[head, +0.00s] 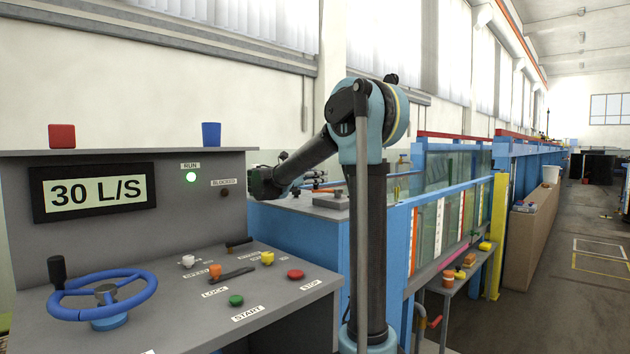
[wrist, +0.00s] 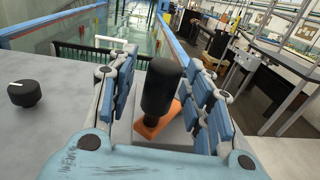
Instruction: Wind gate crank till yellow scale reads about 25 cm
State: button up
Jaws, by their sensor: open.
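In the wrist view my gripper (wrist: 158,66) is open, its blue-padded fingers on either side of an upright black handle (wrist: 160,90). The handle looks like the crank's grip and rises from an orange piece (wrist: 153,124). Gaps show between the handle and both fingers. The crank cannot be made out there. Pale upright strips (head: 440,226) stand along the flume's glass side, but I cannot make out which is the yellow scale or any reading.
A grey console (head: 190,290) stands at left, with a blue handwheel (head: 104,296), several knobs and a display (head: 93,192) reading 30 L/S. In the wrist view, a black knob (wrist: 24,93) is at left and glass-sided water lies ahead. Clear floor (head: 560,290) runs along the right.

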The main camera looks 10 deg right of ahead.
grip_shut()
jog(key=shift+w, duration=0.8)
grip_release()
jog(key=v, duration=1.2)
jog(key=shift+f, duration=0.1)
